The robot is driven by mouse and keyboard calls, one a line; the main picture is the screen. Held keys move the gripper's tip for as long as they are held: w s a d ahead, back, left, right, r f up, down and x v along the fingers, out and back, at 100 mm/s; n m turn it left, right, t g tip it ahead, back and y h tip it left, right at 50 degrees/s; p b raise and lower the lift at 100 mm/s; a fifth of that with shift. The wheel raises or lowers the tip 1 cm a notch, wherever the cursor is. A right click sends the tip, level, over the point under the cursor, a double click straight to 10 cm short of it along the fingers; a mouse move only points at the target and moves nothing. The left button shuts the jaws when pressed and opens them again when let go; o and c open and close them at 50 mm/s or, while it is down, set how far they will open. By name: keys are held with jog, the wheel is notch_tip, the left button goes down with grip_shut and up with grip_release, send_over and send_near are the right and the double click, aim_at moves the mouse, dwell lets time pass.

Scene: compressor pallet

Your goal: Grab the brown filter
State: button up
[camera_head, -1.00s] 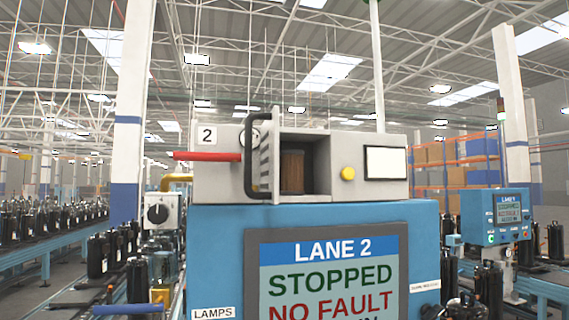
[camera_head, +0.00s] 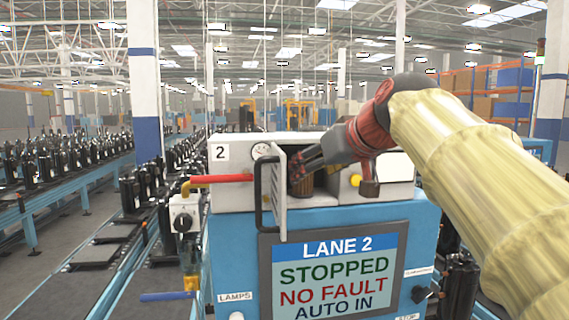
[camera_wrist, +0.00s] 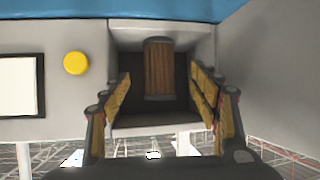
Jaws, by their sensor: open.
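The brown filter (camera_wrist: 159,69) is a ribbed cylinder inside an open box-like compartment (camera_wrist: 200,40) in the wrist view, which looks upside down. In the head view only a part of the filter (camera_head: 306,186) shows below my gripper. My gripper (camera_head: 298,171) reaches toward the compartment opening from the right. In the wrist view my gripper (camera_wrist: 163,105) is open, with a yellow-padded finger on either side of the opening and the filter between and beyond them. I see nothing between the fingers that they touch.
The compartment's door (camera_head: 279,190) stands open on the left with a dark handle (camera_head: 262,195). A red bar (camera_head: 221,178) sticks out left of it. A yellow button (camera_wrist: 76,63) and a white panel (camera_wrist: 20,85) are beside the opening. The blue cabinet (camera_head: 228,260) stands below.

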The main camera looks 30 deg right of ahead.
aim_at(303, 190)
jog(key=shift+p+x, duration=1)
jog(key=shift+x, duration=2.95)
jog(key=shift+s, duration=0.15)
jog(key=shift+c, duration=0.2)
jog(key=shift+c, duration=1.2)
jog(key=c, duration=1)
